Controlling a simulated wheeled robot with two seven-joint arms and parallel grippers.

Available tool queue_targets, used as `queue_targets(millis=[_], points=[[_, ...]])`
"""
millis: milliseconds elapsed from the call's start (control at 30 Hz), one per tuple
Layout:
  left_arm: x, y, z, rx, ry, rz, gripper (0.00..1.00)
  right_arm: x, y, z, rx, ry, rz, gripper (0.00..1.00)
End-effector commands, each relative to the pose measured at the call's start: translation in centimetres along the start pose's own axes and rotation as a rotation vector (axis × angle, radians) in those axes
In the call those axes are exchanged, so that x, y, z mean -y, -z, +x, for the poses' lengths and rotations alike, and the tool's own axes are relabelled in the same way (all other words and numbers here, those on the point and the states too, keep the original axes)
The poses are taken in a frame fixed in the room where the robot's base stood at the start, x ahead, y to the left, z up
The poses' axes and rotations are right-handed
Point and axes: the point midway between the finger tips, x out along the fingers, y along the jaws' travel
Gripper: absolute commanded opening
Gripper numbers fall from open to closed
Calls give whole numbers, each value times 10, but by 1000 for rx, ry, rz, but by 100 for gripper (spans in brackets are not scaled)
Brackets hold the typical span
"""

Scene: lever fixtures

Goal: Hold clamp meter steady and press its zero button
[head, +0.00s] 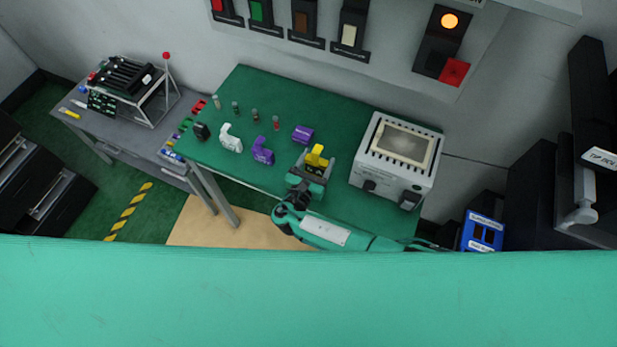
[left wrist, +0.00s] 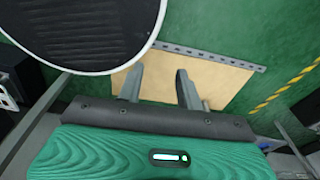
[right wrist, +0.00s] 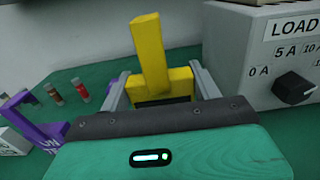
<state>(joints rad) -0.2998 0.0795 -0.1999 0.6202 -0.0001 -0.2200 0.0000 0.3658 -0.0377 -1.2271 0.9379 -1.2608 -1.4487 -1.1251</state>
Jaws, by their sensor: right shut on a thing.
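A yellow device (head: 316,154), which may be the clamp meter, is at the green table's front edge area. In the right wrist view this yellow device (right wrist: 150,55) has an upright bar rising from a wider yellow body. My right gripper (head: 315,168) is shut on it, with one finger on each side of the body in the right wrist view (right wrist: 160,88). No zero button can be made out. My left gripper (left wrist: 160,88) is open and empty in the left wrist view, above the floor and away from the table; the head view does not show it.
A white LOAD box (head: 364,178) with knobs stands right of the yellow device. Purple pieces (head: 263,150), a white piece (head: 231,138) and small cylinders stand to its left on the green table (head: 285,98). A round dark-topped object (left wrist: 85,25) is close to my left gripper.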

Motion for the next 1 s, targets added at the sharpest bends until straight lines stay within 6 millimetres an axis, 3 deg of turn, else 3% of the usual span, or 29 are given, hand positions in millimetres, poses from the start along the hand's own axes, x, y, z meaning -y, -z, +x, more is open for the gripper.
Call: queue_targets(millis=[167,367,1000], points=[[0,0,0,1,1,0,36,0,0,0,0,0,0,36],[0,0,0,1,1,0,1,0,0,0,-1,0,0,36],[0,0,0,1,1,1,0,0,0,0,-1,0,0,36]])
